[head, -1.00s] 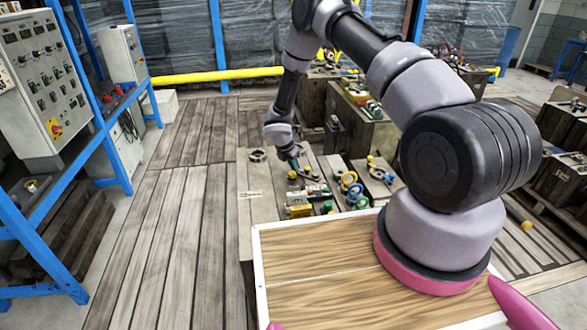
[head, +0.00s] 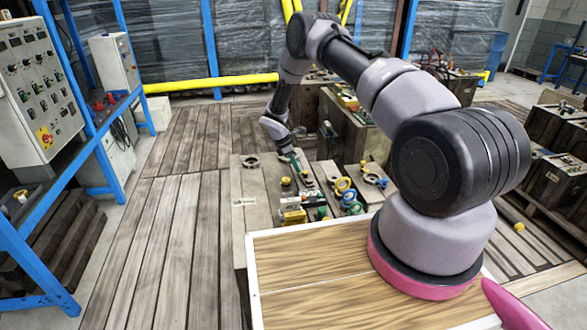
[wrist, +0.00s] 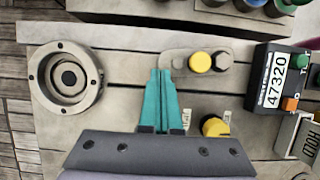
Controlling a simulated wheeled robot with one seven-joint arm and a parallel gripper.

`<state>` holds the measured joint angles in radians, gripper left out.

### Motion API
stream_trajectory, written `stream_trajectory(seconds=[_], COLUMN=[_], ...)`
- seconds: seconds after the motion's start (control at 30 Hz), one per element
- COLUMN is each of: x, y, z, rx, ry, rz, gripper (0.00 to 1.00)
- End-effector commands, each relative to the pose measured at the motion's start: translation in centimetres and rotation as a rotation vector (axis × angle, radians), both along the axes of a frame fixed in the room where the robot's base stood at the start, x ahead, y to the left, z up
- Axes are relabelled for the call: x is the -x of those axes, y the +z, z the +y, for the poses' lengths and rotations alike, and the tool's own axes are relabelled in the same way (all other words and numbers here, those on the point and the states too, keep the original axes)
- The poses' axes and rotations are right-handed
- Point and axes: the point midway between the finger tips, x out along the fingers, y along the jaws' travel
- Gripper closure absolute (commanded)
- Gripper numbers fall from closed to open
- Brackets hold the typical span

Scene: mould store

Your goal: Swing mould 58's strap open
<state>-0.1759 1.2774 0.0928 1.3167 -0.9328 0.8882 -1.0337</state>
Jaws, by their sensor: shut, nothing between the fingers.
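In the wrist view, my gripper (wrist: 161,74) has its teal fingers together with nothing between them. The fingertips are beside the left end of a flat pale strap-like plate (wrist: 178,67); whether they touch it cannot be told. A yellow knob (wrist: 200,62) and a dark round pivot or bolt stand on the plate. In the head view, my gripper (head: 296,163) is low over a pale mould top (head: 252,188), just behind a yellow knob (head: 286,181). No number 58 is readable.
A round metal ring (wrist: 66,77) is set in the top at left. A second yellow knob (wrist: 215,127) is close to the right of my fingers. Coloured eyebolts (head: 344,186) stand near the front.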

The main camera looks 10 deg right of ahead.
Motion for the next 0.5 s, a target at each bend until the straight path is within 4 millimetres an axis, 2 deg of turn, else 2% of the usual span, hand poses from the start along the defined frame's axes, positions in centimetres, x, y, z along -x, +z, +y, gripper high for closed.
stream_trajectory(seconds=[0.5], x=[-0.09], y=[-0.09], z=[-0.50], rx=[0.001], ry=[-0.053], rz=[0.001], gripper=[1.00])
